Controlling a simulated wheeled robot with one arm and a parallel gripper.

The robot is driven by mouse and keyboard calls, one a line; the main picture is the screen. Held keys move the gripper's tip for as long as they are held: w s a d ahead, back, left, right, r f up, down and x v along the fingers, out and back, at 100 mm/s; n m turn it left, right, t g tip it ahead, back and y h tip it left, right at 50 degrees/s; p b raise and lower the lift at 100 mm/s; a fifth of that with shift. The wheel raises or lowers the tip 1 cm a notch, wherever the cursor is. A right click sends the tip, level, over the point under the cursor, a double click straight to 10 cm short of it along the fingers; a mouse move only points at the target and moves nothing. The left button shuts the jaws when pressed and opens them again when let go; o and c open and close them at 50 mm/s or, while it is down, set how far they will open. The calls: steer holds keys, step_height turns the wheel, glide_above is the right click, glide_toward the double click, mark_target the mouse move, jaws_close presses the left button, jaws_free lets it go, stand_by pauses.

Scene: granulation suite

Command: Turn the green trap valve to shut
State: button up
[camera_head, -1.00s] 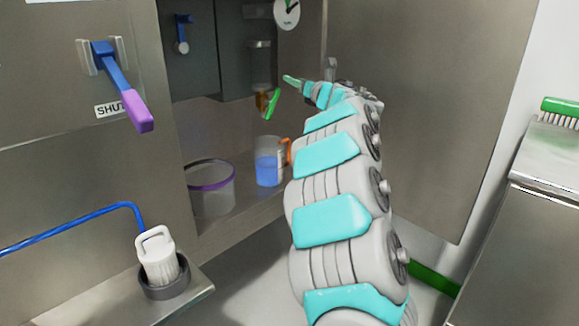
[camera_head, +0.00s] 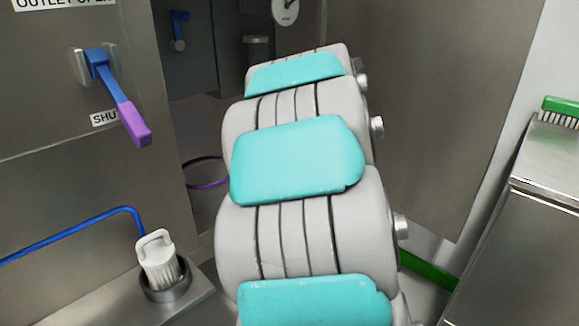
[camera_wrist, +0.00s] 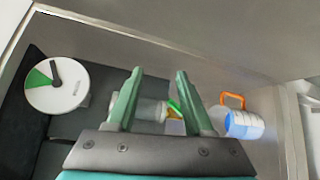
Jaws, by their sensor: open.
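The green trap valve handle (camera_wrist: 176,106) shows in the wrist view as a small green lever beside a clear glass trap (camera_wrist: 150,109) and an amber-coloured part. My gripper (camera_wrist: 158,72) is open, with its two green fingers on either side of the trap and valve area in the picture. The handle appears nearer the right finger; I cannot tell whether they touch. In the head view my arm hides the valve and my gripper.
A round dial (camera_wrist: 57,87) with a green sector is left of the fingers. A jug of blue liquid (camera_wrist: 243,124) with an orange handle is right. In the head view, a blue and purple lever (camera_head: 122,108) is left, near a purple-rimmed container (camera_head: 206,171).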

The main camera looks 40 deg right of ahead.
steer(key=s+a+f+m+g+y+p, duration=0.1)
steer(key=s+a+f+m+g+y, duration=0.1)
steer(key=s+a+f+m, duration=0.3)
steer(key=s+a+f+m+g+y+p, duration=0.1)
steer(key=s+a+f+m+g+y, duration=0.2)
steer(key=s+a+f, duration=0.4)
steer(key=shift+s+a+f+m+g, duration=0.15)
steer(key=shift+a+f+m+g, duration=0.6)
steer(key=shift+a+f, duration=2.5)
steer(key=shift+a+r, duration=0.6)
steer(key=shift+r, duration=0.05)
